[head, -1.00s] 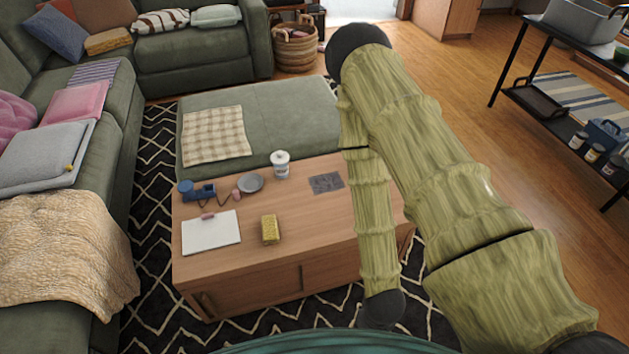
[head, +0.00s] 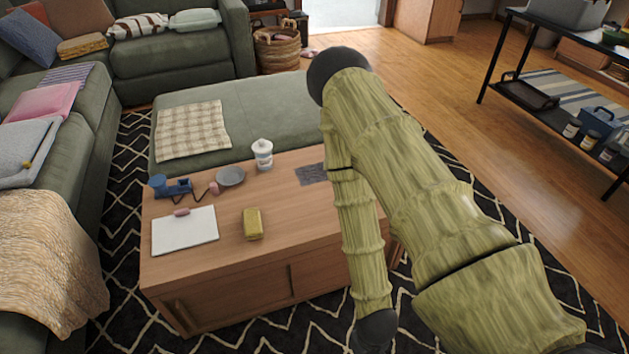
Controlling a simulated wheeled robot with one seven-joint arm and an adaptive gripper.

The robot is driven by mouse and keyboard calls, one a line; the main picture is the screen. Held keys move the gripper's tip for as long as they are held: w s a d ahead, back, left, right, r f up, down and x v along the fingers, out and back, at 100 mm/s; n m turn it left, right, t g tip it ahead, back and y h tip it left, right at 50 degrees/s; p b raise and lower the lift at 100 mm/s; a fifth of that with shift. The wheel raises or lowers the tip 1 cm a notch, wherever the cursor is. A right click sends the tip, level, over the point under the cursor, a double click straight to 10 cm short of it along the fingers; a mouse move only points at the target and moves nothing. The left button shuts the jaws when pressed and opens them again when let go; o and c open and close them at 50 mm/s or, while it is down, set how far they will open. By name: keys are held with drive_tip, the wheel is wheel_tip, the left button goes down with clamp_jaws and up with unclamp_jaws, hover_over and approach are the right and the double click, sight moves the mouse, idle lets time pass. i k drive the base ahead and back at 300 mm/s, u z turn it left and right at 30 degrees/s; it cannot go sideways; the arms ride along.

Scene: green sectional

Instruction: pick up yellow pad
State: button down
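The yellow pad (head: 252,223) is a small yellow block near the middle of the wooden coffee table (head: 215,273). It lies to the right of a white board (head: 185,231), apart from it. My arm, with a greenish-yellow bark-like skin, fills the right of the head view and covers the table's right end. The arm bends at a dark joint, and its lower part comes down to a dark end in front of the table. My gripper cannot be made out in this view. Nothing touches the yellow pad.
On the table are a blue device with a cord (head: 178,187), a grey dish (head: 230,176), a white lidded jar (head: 263,154) and a flat grey piece (head: 312,173). A green sofa (head: 78,147) borders the left. A black shelf (head: 545,110) stands at right, across open wood floor.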

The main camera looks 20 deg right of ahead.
sight(253, 224)
drive_tip(key=k, duration=0.5)
drive_tip(key=u, duration=1.4)
drive_tip(key=i, duration=0.9)
drive_tip(key=z, duration=2)
